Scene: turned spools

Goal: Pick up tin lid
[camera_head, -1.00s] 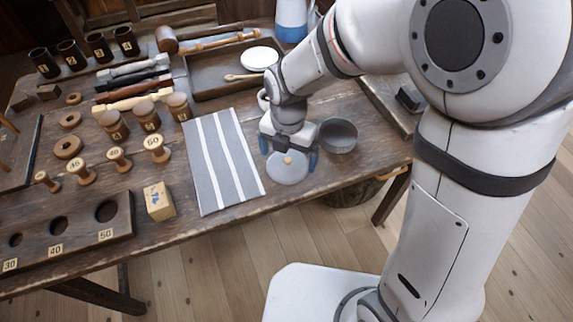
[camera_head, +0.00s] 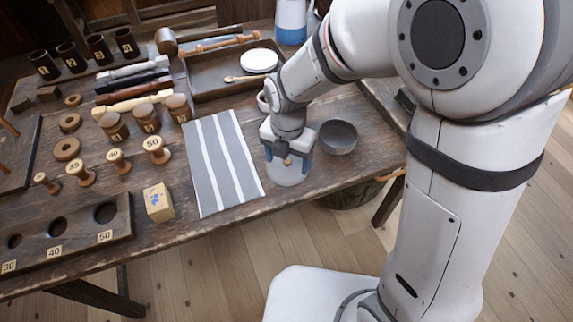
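The gripper looks open; whether a finger touches the lid cannot be told. A dark round open tin (camera_head: 338,138) stands just right of the gripper.
The striped cloth (camera_head: 208,165) lies left of the lid. A yellow block (camera_head: 158,203), several spools, and a holed board (camera_head: 75,240) are farther left. A wooden tray (camera_head: 205,84) with a white disc (camera_head: 259,60) is behind.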

